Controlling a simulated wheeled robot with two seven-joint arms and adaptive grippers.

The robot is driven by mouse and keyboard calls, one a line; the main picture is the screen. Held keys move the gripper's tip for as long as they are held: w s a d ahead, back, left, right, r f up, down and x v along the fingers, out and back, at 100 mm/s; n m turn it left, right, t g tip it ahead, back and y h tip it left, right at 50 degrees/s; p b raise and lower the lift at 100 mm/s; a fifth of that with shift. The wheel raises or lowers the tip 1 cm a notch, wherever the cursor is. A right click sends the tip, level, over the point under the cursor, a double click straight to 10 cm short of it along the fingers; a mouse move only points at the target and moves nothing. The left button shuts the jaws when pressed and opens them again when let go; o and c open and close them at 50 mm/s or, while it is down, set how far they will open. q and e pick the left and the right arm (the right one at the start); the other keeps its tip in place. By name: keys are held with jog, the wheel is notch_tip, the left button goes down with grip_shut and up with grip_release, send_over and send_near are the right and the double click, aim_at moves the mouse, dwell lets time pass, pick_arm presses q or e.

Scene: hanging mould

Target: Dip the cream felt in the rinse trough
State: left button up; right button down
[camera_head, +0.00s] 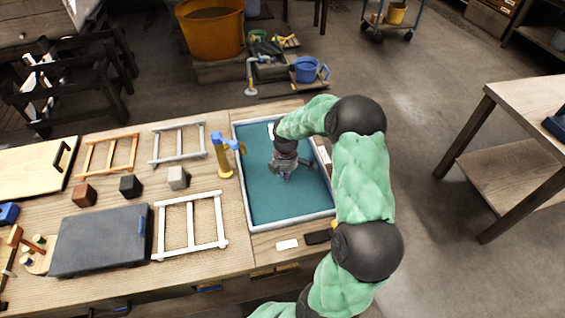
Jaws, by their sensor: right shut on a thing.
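The rinse trough (247,187) is a pale-rimmed rectangular basin with a teal inside, set in the bench at centre. My right gripper (286,176) points down over the middle of the trough, low near the teal surface. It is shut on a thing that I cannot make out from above. I cannot pick out the cream felt for certain. My left gripper is not in view.
A brass tap (221,158) with a blue handle stands at the trough's left edge. Left of it lie a white frame (190,226), several small cubes and a dark slab (100,241). A white piece (287,244) and a black piece (317,237) lie in front of the trough.

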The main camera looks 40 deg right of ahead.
jog(key=shift+s, duration=0.1)
jog(key=shift+s+a, duration=0.4)
jog(key=shift+s, duration=0.25)
jog(key=shift+s+a, duration=0.4)
jog(key=shift+s, duration=0.2)
jog(key=shift+r+p, duration=0.1)
jog(key=shift+p, duration=0.25)
notch_tip(320, 180, up, 11)
jog(key=p, duration=0.9)
dwell(0.6)
notch_tip(320, 180, up, 4)
jog(key=p, duration=0.3)
jog(key=shift+w, duration=0.1)
dwell(0.5)
